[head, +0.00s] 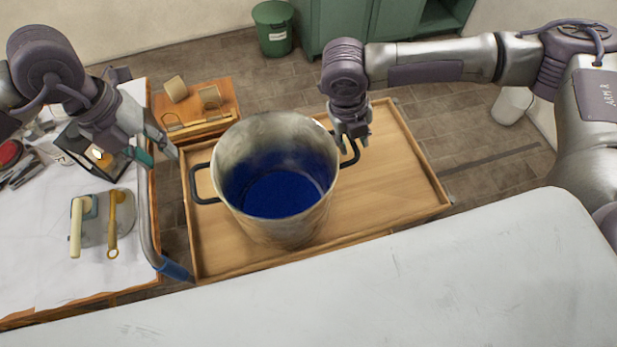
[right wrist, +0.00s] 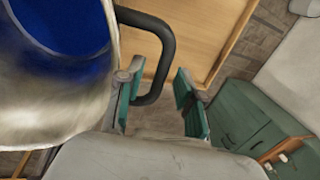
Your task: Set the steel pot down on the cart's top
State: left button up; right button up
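The steel pot (head: 262,215), blue inside, stands upright over the left part of the wooden cart's top (head: 395,205) and appears to rest on it; its underside is hidden. Its left black handle (head: 203,184) is free. My left gripper (head: 160,152) is open and empty, left of that handle and apart from it. My right gripper (head: 351,138) is at the right handle (head: 349,152). In the right wrist view my right gripper (right wrist: 157,103) has its teal fingers spread, with the black handle (right wrist: 163,55) between them, closer to the left finger.
A white worktable (head: 50,240) with tools and a lantern-like box stands left. A blue-ended cart push bar (head: 172,268) runs beside it. A wooden stand (head: 205,108) is behind. A green bin (head: 273,28) and cabinet (head: 345,18) are at the back. The cart's right part is clear.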

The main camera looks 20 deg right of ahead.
notch_tip(320, 180, up, 11)
jog(key=a, duration=0.2)
jog(key=shift+f, duration=0.2)
dwell(0.4)
